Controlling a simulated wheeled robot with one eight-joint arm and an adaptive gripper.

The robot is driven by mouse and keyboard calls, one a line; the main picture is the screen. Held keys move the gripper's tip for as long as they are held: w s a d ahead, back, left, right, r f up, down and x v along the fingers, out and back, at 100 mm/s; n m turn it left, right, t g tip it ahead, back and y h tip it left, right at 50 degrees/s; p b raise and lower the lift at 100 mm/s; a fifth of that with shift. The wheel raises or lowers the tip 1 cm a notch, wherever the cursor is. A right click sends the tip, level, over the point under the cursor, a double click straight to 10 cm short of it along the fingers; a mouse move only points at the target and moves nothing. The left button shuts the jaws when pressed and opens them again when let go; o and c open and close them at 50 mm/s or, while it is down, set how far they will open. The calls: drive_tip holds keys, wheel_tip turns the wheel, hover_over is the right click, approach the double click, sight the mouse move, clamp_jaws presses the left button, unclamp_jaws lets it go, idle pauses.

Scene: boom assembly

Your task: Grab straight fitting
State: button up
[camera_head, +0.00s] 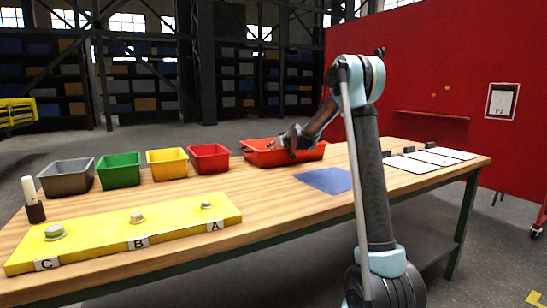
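My gripper (285,142) is at the end of my arm, over the wide orange-red tray (257,157) in the middle of the table. It points left and down, and its fingers are too small to tell if they are open or shut. No straight fitting can be made out in the tray or in the gripper. The yellow board (100,230) at the front left bears metal fittings at C (54,232), B (136,217) and A (206,205). I cannot tell their exact type.
Grey (67,182), green (119,175), yellow (167,165) and red (209,159) bins stand along the back. A white-topped bottle (33,200) is at left. White sheets (411,165) lie at right on the wooden table (285,208).

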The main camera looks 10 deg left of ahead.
drive_tip(key=c, duration=0.6)
